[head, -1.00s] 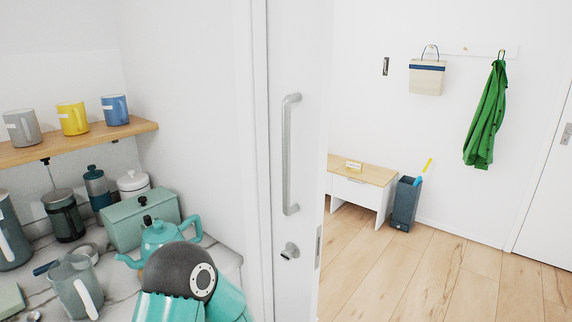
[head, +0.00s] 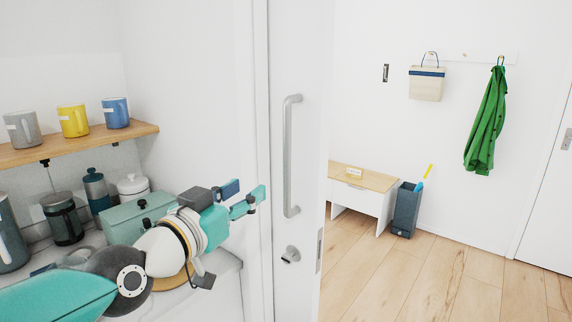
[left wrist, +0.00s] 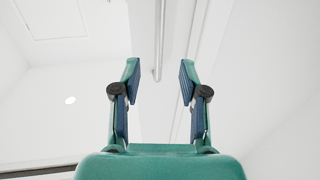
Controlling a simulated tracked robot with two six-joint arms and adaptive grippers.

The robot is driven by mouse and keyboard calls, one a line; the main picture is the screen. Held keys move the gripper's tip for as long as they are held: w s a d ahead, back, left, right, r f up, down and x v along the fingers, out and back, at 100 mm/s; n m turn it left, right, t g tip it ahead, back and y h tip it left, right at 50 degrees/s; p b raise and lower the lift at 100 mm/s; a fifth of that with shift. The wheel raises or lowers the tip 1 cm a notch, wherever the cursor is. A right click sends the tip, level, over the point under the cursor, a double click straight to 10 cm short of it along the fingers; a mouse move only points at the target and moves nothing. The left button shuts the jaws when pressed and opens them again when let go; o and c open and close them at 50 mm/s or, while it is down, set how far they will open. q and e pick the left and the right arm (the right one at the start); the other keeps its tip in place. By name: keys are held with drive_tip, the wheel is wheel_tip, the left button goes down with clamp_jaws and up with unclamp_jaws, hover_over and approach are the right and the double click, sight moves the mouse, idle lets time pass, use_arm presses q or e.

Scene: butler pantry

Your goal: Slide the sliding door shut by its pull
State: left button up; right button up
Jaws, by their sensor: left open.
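The white sliding door (head: 312,130) stands partly across the opening in the middle of the head view, with the room beyond visible to its right. Its pull is a long vertical grey bar handle (head: 288,155); a round lock (head: 290,254) sits below it. My left gripper (head: 248,193) is open and empty, to the left of the pull's lower part and apart from it. My right gripper is not in view.
At left a counter holds a green box (head: 125,220), a dark press (head: 62,218) and a white jar (head: 133,187) near my left arm. A wooden shelf (head: 75,145) carries several mugs. Beyond the door are a bench (head: 365,178), a bin (head: 406,212) and open floor.

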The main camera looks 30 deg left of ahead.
sight(285, 165)
use_arm(q)
drive_tip(key=w+p, duration=0.1)
drive_tip(key=w, duration=0.4)
drive_tip(key=w+a, duration=0.1)
drive_tip(key=w, duration=0.4)
drive_tip(key=w+a+p, duration=0.1)
drive_tip(key=w, duration=0.5)
drive_tip(key=shift+f+p, duration=0.1)
drive_tip(key=shift+p, duration=0.25)
drive_tip(key=shift+d, duration=0.1)
clamp_jaws()
